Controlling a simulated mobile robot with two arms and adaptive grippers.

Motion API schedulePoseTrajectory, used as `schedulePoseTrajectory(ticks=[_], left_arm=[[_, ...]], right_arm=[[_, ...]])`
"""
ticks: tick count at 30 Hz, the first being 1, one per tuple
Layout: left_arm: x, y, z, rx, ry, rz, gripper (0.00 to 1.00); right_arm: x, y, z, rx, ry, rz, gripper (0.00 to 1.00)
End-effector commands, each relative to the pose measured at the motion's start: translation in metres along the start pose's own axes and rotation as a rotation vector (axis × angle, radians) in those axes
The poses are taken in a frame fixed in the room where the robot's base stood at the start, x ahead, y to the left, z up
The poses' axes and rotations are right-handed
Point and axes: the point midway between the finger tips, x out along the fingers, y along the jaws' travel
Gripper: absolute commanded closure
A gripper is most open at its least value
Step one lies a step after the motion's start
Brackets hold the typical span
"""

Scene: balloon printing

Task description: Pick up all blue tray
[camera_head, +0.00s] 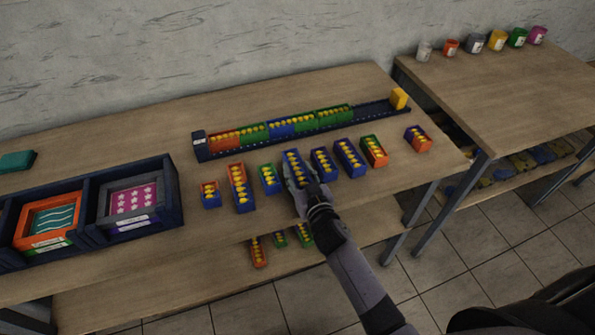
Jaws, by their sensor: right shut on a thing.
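A row of small trays holding yellow pieces lies on the wooden table. A long blue tray (293,159) stands near the middle of the row. My right gripper (304,190) reaches it from the front and is shut on its near end, hiding that part. Whether the tray is lifted I cannot tell. Two more blue trays, one nearer (323,164) and one farther right (350,159), stand just right of it. Another blue tray (281,127) sits in the long dark rail (370,116) behind, between green ones. My left gripper is not in view.
Mixed-colour trays flank the row: orange-blue (240,188), green-blue (270,179), green-orange (374,151) and orange (418,139). A dark rack (172,190) with framed prints stands at left. More trays (258,252) lie on a lower shelf. Paint cups (498,40) stand on the right table.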

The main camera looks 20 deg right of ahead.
Motion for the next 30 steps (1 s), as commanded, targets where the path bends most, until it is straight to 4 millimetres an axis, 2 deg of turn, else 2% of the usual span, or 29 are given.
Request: schedulePoseTrajectory(ticks=[5,11,17,24,30], left_arm=[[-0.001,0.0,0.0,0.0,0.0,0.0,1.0],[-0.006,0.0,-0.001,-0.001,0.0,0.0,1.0],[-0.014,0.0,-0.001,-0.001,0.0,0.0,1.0],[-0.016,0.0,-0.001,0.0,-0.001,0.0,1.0],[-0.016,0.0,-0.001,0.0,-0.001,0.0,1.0]], right_arm=[[0.0,0.0,-0.004,-0.001,0.002,0.0,0.92],[-0.003,0.001,-0.025,-0.001,0.005,0.0,0.92],[-0.01,0.0,-0.066,-0.003,0.006,-0.003,0.92],[-0.019,0.0,-0.13,-0.001,0.009,-0.002,0.92],[-0.026,0.0,-0.173,0.0,0.006,-0.002,0.92]])
